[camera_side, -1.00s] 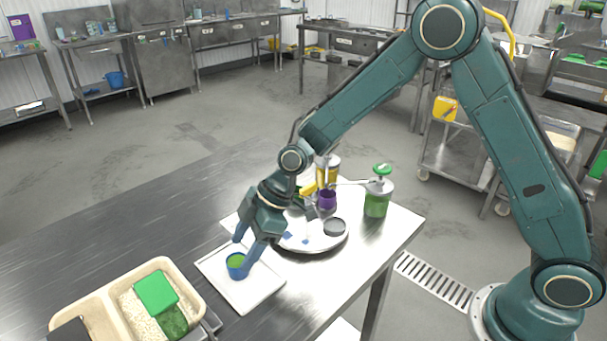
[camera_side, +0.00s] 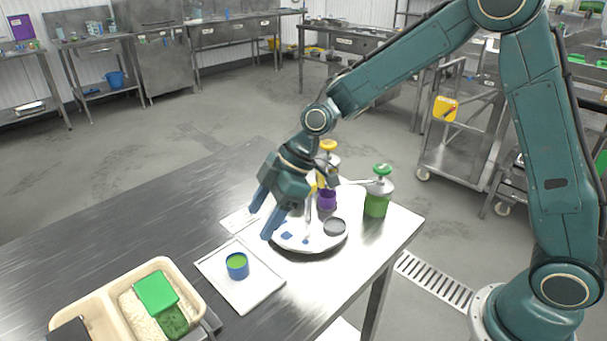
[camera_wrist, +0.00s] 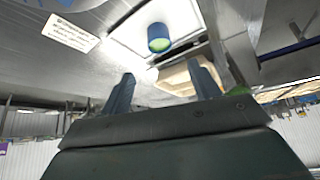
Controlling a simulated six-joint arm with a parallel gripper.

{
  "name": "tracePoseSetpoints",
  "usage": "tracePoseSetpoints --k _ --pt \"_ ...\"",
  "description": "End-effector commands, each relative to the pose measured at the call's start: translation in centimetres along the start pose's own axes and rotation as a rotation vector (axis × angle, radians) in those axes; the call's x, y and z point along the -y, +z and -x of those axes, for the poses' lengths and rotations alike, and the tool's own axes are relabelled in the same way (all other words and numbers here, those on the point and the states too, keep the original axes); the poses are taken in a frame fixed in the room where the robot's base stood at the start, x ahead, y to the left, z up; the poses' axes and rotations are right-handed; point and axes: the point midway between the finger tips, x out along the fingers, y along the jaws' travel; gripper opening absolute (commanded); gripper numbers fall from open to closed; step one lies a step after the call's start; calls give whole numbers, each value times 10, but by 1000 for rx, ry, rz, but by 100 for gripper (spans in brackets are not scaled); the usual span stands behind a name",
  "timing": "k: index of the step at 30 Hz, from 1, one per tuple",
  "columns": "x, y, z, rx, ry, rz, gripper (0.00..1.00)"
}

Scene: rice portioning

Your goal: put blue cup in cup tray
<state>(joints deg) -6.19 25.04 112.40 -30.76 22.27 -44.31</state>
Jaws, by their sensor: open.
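The blue cup (camera_side: 237,265), with green contents, stands upright on the white cup tray (camera_side: 251,299). In the wrist view the blue cup (camera_wrist: 160,38) is also on the white tray (camera_wrist: 128,36), beyond my fingertips. My gripper (camera_side: 259,222) is open and empty, above and behind the tray, apart from the cup. Its two blue fingers (camera_wrist: 160,80) are spread wide in the wrist view with nothing between them.
A round white turntable (camera_side: 318,240) holds a purple cup (camera_side: 327,200) and a grey round item (camera_side: 335,227). A green pump bottle (camera_side: 376,204) stands to its right. A label card (camera_side: 238,220) lies behind the tray.

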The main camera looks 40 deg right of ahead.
Motion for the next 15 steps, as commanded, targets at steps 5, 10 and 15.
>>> tracePoseSetpoints --k 5,10,15 --pt "0 0 0 0 0 0 62" --pt "0 0 1 1 3 -2 62" --pt "2 1 14 12 22 -26 62"
